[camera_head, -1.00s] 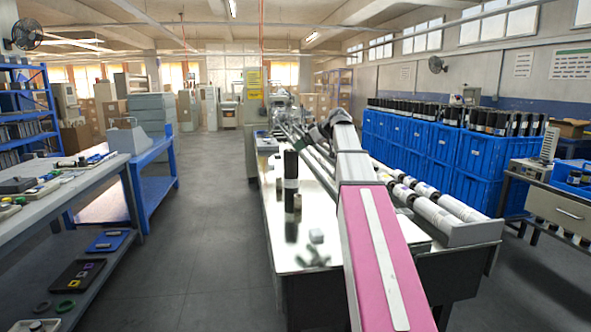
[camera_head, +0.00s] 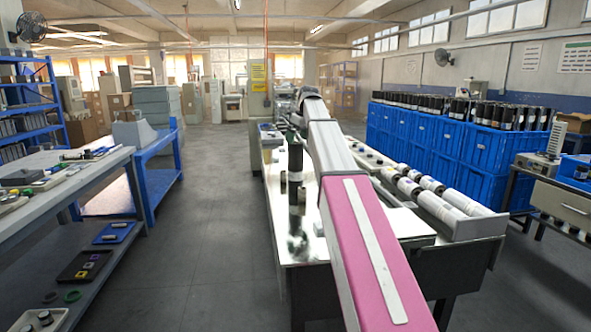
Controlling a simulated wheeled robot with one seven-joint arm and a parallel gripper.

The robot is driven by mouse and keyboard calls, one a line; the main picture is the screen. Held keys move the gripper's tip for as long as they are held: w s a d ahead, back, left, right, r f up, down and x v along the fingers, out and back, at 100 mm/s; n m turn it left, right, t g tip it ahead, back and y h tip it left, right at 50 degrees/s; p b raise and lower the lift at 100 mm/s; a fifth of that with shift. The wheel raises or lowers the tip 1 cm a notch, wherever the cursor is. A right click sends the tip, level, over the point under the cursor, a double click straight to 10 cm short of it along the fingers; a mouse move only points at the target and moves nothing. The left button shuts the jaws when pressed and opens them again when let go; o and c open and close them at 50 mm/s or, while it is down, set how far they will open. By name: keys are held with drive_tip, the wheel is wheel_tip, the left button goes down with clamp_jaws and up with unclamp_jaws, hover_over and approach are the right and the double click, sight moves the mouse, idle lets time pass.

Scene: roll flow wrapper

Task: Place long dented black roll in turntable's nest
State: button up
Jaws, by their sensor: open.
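A tall black roll (camera_head: 295,163) with a pale band stands upright on the glossy white machine table (camera_head: 268,200), left of my arm. It looks like the long black roll, but no dent can be made out. My gripper (camera_head: 297,136) is a small dark shape beyond the end of my arm, at about the height of the roll's top. It is open, and its fingers are hard to tell apart. Whether it touches the roll cannot be told. The turntable's nest cannot be made out; my arm covers part of the table.
Several white and black rolls (camera_head: 411,187) lie in a rack right of my arm. Blue crates (camera_head: 461,155) full of upright black rolls stand at the right. A workbench (camera_head: 85,185) is at the left; the aisle between is clear.

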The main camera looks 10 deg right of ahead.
sight(296, 143)
drive_tip(key=shift+x, duration=2.9)
clamp_jaws()
